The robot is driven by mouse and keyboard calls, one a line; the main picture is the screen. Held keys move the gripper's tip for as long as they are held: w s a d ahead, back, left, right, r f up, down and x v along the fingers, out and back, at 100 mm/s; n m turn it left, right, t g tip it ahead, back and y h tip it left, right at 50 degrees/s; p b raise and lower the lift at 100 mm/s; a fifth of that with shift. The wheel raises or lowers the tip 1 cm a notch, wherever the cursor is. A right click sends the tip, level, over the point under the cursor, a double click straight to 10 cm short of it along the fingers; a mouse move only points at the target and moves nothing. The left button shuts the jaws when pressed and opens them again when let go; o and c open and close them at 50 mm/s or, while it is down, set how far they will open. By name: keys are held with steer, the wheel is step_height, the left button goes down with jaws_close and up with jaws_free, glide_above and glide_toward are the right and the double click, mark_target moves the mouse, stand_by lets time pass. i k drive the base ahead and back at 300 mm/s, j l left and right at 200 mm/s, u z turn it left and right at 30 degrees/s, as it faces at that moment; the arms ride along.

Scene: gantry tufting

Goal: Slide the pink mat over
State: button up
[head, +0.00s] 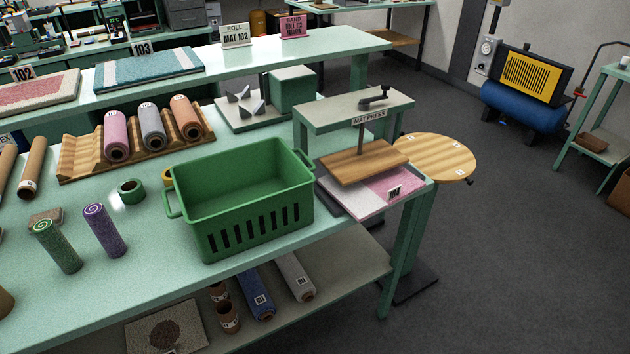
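A flat pink and white mat (379,188) with a small dark-lettered tag lies under the mat press (352,121), at the right end of the green table. Its left part is pale and its right part pink. The press's square wooden plate (363,163) hangs over the mat and hides its back part; I cannot tell whether the plate touches it. A round wooden disc (448,154) with small white labels stands right behind the mat, beside the table end. My gripper is not in view.
A green basket (245,226) stands left of the press, close to the mat. A wooden rack (80,160) holds pink, grey and orange rolls. Green and purple rolls (104,228) stand at the left. Another pinkish mat (38,93) lies on the raised shelf.

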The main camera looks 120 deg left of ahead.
mark_target(365, 198)
steer(key=u, duration=3.65)
